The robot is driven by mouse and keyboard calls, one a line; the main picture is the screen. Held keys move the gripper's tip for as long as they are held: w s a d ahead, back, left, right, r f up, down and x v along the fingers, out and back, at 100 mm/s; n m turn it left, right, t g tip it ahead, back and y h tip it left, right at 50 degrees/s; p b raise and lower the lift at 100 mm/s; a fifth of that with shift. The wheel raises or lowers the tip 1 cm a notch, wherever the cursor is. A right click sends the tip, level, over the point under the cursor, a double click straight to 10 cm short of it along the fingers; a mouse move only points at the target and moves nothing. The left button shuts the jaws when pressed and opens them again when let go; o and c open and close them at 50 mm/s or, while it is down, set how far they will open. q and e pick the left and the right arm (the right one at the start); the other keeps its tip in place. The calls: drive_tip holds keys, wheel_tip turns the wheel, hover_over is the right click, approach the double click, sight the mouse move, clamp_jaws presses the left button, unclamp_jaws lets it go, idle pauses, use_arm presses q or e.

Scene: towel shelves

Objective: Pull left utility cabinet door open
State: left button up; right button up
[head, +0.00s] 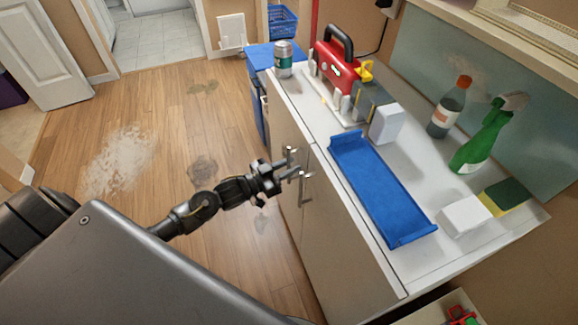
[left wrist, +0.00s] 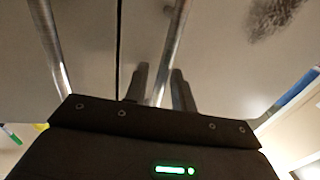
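The utility cabinet (head: 345,235) has two light front doors below a white counter. The left door (head: 284,128) is the far one in the head view and appears closed, with a thin dark seam between the doors in the left wrist view. Its metal bar handle (left wrist: 174,40) runs between my left gripper's fingers. My left gripper (head: 284,168) is at this handle, and its fingers (left wrist: 160,85) sit close on both sides of the bar, seemingly shut on it. The near door's handle (head: 304,187) is beside it, also in the left wrist view (left wrist: 48,45). My right gripper is not visible.
The counter holds a blue tray (head: 385,190), a red toolbox (head: 334,62), a can (head: 283,60), a green spray bottle (head: 482,138) and other items. A blue bin (head: 282,22) stands beyond. Wooden floor (head: 165,105) left of the cabinet is clear.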

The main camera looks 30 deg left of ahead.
use_arm(q)
clamp_jaws()
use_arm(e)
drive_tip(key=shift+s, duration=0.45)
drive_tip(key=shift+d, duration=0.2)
use_arm(q)
drive_tip(key=shift+a, duration=0.1)
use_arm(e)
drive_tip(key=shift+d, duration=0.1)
